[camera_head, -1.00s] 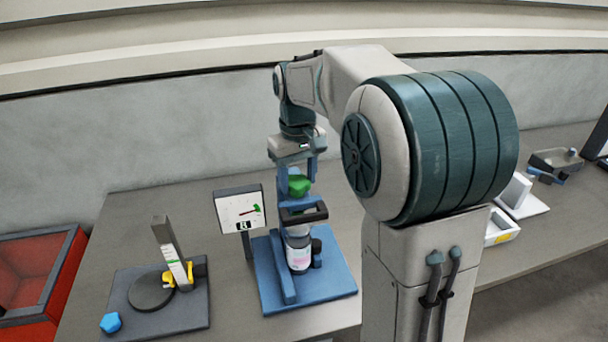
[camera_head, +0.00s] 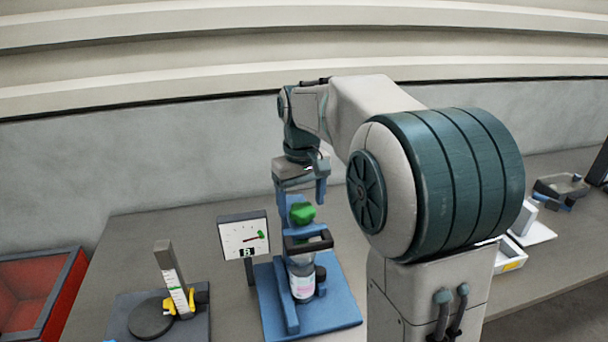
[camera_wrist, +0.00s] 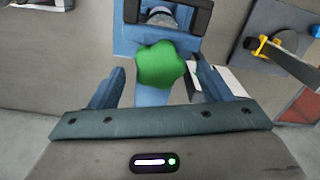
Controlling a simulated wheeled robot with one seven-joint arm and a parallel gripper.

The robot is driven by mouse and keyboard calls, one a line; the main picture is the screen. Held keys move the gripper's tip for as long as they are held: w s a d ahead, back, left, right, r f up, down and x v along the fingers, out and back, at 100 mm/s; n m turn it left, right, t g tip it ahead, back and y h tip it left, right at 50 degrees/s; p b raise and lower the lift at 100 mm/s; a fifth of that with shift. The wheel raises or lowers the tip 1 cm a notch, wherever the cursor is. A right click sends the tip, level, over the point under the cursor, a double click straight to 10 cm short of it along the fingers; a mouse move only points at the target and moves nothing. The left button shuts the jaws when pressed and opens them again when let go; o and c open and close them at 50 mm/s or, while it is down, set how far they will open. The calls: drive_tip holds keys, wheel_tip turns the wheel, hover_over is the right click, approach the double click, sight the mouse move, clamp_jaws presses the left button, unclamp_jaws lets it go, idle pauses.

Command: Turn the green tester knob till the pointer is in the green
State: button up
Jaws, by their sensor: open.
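The green knob (camera_head: 302,214) tops the blue tester (camera_head: 324,310), above a clear bottle (camera_head: 301,283) with a pale label. My gripper (camera_head: 301,194) is open just above the knob, fingers pointing down, holding nothing. In the wrist view the knob (camera_wrist: 162,65) shows between and beyond the spread fingers of my gripper (camera_wrist: 158,82), apart from both. The white dial screen (camera_head: 244,236) stands left of the tester. Its thin reddish pointer aims right and slightly up, at or near a small green patch; I cannot tell exactly whether it is inside.
A black bracket (camera_head: 308,243) juts out below the knob. Left are a dark plate with an upright scale (camera_head: 172,281) and yellow clamp (camera_head: 182,303), then a red bin (camera_head: 38,295). White trays (camera_head: 513,254) stand at right behind my arm.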

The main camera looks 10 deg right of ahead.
sight(302, 208)
wheel_tip(302, 208, up, 13)
idle(0.3)
drive_tip(key=shift+s+f, duration=0.1)
